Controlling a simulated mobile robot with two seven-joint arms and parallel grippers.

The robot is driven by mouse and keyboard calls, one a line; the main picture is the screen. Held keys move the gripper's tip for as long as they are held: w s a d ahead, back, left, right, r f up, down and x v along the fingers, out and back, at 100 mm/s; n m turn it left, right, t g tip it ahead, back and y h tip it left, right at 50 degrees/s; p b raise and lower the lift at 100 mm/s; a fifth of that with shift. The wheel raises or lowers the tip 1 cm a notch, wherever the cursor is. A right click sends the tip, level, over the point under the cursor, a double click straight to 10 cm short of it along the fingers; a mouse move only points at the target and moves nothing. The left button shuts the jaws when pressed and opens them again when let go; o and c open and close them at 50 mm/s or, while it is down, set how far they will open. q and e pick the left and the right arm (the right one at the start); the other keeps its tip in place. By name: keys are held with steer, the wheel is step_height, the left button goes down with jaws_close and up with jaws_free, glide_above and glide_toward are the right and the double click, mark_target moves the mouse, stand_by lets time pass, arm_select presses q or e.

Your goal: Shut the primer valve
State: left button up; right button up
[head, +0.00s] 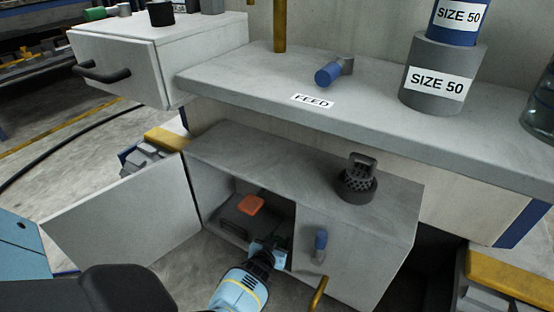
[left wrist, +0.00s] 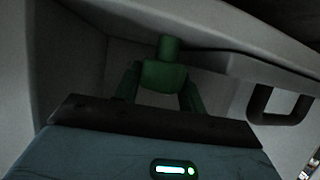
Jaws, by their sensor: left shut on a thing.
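My left gripper (head: 268,246) reaches into the open cabinet (head: 310,170) below the bench. In the left wrist view the gripper (left wrist: 160,88) is shut on a green handle-like piece (left wrist: 165,72) with a short stub above it, deep in shadow. This may be the primer valve; I see no label on it. In the head view the gripper and the cabinet's front panel mostly hide the held piece. My right gripper is not in view.
The cabinet door (head: 125,215) stands open at left. An orange piece (head: 250,205) lies on a dark box inside. A blue-handled valve (head: 330,73) sits behind the FEED label (head: 312,101). A dark mesh-topped part (head: 357,182) stands on the cabinet. A dark handle shows nearby (left wrist: 280,108).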

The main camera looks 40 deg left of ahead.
arm_select(q)
steer(key=shift+m+h+p, duration=0.5)
steer(key=shift+m+h, duration=0.3)
steer(key=shift+h, duration=0.2)
steer(key=shift+m+t+h, duration=0.4)
steer(key=shift+m+h, duration=0.6)
steer(key=shift+h, duration=0.1)
steer(key=shift+f+m+h+b, duration=0.1)
steer(key=shift+m+h+b, duration=0.45)
steer(key=shift+m+h, duration=0.95)
steer(key=shift+m+h+b, duration=0.4)
steer(key=shift+h+b, duration=0.15)
steer(key=shift+h, duration=0.15)
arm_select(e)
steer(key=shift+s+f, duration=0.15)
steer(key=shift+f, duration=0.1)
arm_select(q)
steer(key=shift+g, duration=0.3)
steer(key=shift+d+m+h, duration=0.1)
steer(key=shift+m+h, duration=0.2)
steer(key=shift+h, duration=0.1)
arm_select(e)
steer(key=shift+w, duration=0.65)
